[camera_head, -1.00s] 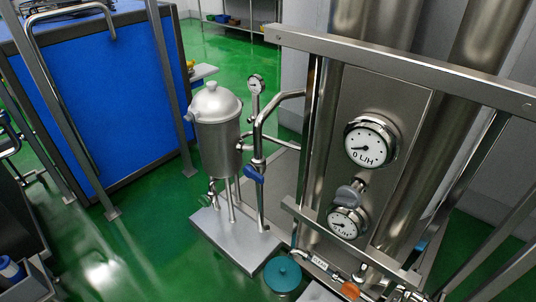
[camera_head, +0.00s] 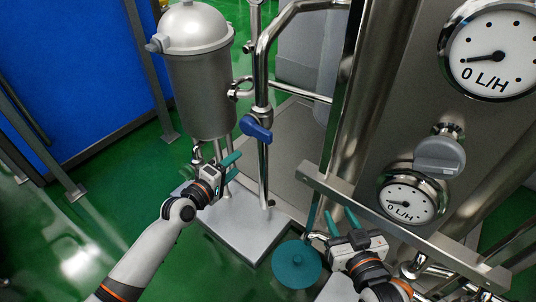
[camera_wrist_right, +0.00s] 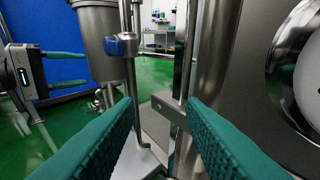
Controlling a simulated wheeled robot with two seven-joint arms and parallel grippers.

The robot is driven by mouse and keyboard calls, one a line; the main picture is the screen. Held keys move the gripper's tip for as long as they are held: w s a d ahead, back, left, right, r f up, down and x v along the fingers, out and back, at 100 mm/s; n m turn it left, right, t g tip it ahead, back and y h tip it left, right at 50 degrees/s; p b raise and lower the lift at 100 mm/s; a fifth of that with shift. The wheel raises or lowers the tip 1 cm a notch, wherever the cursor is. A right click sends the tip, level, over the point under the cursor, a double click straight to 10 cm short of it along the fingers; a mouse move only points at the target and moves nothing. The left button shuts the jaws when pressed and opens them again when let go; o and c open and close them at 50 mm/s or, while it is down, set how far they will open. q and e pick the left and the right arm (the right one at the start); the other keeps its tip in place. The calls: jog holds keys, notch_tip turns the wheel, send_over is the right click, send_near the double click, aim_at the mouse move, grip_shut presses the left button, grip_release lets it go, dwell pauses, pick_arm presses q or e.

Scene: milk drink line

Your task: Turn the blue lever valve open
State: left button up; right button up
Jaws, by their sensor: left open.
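The blue lever valve (camera_head: 256,128) sits on a vertical steel pipe beside the steel tank. It also shows in the right wrist view (camera_wrist_right: 121,46). My left gripper (camera_head: 236,158) is open and empty, below and left of the lever, apart from it. It also shows at the left edge of the right wrist view (camera_wrist_right: 86,68), its teal fingers pointing towards the pipe. My right gripper (camera_head: 339,216) is open and empty, lower right of the lever, near the steel panel. Its two teal fingers are spread in its wrist view (camera_wrist_right: 162,100).
The steel tank (camera_head: 200,85) stands left of the pipe on a grey base plate (camera_head: 240,232). A steel frame bar (camera_head: 390,225) and flow gauges (camera_head: 410,200) are at right. A teal round lid (camera_head: 297,265) lies low in the middle. Green floor is open at left.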

pick_arm(q)
jog(key=h+b, duration=0.2)
send_near(261, 137)
jog(key=shift+n+t, duration=0.3)
jog(key=x, duration=0.4)
jog(key=b+x, duration=0.1)
jog(key=x, duration=0.3)
jog(key=shift+s+d+f, duration=0.1)
jog(key=shift+s+f, duration=0.05)
jog(key=shift+f, duration=0.05)
jog(key=b+x, duration=0.1)
jog(key=x, duration=0.3)
jog(key=shift+w+d+b, duration=0.3)
jog(key=shift+w, duration=0.05)
pick_arm(e)
jog(key=s+r+t+y, duration=0.1)
jog(key=r+t, duration=0.3)
jog(key=r, duration=0.4)
jog(key=s+r+t+y, duration=0.2)
jog(key=s+r+t, duration=0.1)
jog(key=r+t, duration=0.2)
jog(key=shift+s+a+r+t, duration=0.25)
jog(key=shift+a+r+t, duration=0.1)
jog(key=shift+r, duration=1)
pick_arm(q)
jog(key=shift+c, duration=0.6)
grip_shut()
